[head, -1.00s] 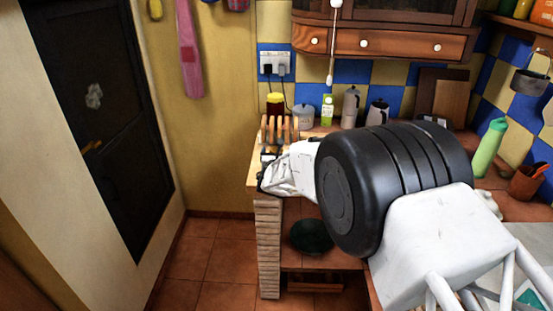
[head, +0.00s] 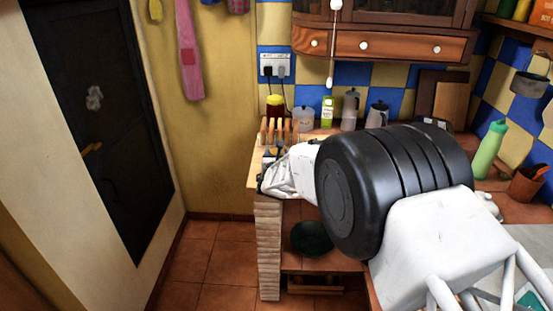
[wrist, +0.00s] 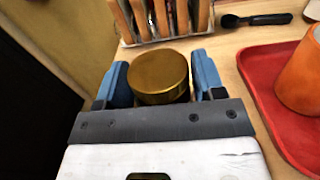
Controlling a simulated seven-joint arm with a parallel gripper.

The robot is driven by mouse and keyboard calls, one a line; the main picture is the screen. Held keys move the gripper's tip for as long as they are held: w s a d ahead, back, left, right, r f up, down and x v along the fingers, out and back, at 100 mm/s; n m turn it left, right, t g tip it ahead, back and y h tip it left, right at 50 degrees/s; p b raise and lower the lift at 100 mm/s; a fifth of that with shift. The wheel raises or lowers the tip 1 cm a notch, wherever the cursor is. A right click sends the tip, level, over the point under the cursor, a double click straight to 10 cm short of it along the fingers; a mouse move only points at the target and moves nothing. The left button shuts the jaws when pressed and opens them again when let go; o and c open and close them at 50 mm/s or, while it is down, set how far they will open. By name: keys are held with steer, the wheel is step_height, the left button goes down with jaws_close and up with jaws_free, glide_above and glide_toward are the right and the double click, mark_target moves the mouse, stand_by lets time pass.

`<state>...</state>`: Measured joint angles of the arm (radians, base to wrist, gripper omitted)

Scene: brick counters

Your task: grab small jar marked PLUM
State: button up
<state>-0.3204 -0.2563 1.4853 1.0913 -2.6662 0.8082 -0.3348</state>
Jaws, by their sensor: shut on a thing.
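A small jar with a round gold lid (wrist: 158,74) stands between the two blue fingers of my gripper (wrist: 160,82) in the wrist view. The fingers press on it from left and right. Its side and any label are hidden below the lid, so I cannot read a name. In the head view my gripper (head: 270,168) is at the left end of the counter, just in front of the wooden rack, and the jar cannot be made out there.
A wooden rack (head: 279,131) stands right behind the jar. A red tray (wrist: 268,72) with an orange cup (wrist: 302,78) lies to the right, with a black-handled utensil (wrist: 256,19) behind it. A yellow-lidded jar (head: 275,105) stands behind the rack. The counter's left edge is close.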

mark_target(276, 151)
steer(key=shift+r, duration=0.15)
steer(key=shift+r, duration=4.95)
